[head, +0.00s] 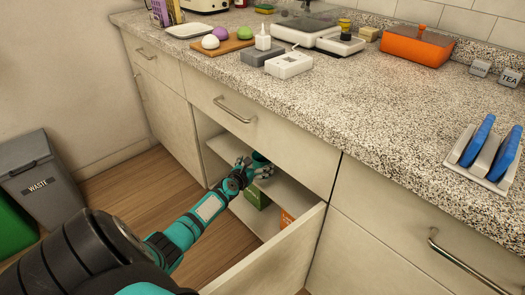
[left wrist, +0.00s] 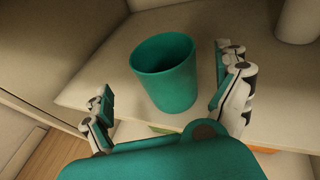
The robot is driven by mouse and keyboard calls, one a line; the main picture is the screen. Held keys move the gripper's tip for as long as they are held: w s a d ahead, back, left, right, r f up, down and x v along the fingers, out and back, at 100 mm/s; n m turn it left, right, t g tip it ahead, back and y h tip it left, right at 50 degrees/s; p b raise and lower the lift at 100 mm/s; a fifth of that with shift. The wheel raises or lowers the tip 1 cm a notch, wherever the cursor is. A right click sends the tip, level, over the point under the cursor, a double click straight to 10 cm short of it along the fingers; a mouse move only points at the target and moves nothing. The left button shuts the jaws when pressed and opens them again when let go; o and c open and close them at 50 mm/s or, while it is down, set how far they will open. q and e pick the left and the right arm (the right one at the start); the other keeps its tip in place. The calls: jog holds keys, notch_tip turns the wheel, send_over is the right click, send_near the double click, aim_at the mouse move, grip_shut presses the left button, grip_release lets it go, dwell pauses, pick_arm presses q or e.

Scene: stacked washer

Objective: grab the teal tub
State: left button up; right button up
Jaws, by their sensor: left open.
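The teal tub (left wrist: 167,82) stands upright on a shelf inside the open lower cabinet, in the left wrist view. In the head view a small part of the tub (head: 260,157) shows just beyond my left gripper (head: 252,170). In the left wrist view my left gripper (left wrist: 166,99) is open, with one finger to the left of the tub and the other to its right. I see a gap between the left finger and the tub; the right finger is closer to its side. My right gripper is not in view.
The cabinet shelf (head: 222,148) has the counter above it. An open cabinet door (head: 268,262) stands to the right of my left arm. A green box (head: 257,197) and an orange item (head: 286,219) sit lower in the cabinet. A pale cylindrical object (left wrist: 299,18) stands right of the tub.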

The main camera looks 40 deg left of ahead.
aim_at(263, 158)
pick_arm(q)
jog(key=shift+w, duration=0.45)
jog(key=b+x, duration=0.1)
jog(key=x, duration=0.1)
jog(key=shift+w+r+b, duration=0.1)
jog(key=shift+w+b, duration=0.25)
jog(key=shift+b, duration=0.05)
jog(key=shift+b+x, duration=0.75)
jog(key=shift+x, duration=0.15)
jog(key=shift+w, duration=0.1)
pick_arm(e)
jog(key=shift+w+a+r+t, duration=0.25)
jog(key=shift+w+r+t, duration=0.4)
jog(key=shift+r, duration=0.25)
pick_arm(q)
jog(key=c, duration=1.2)
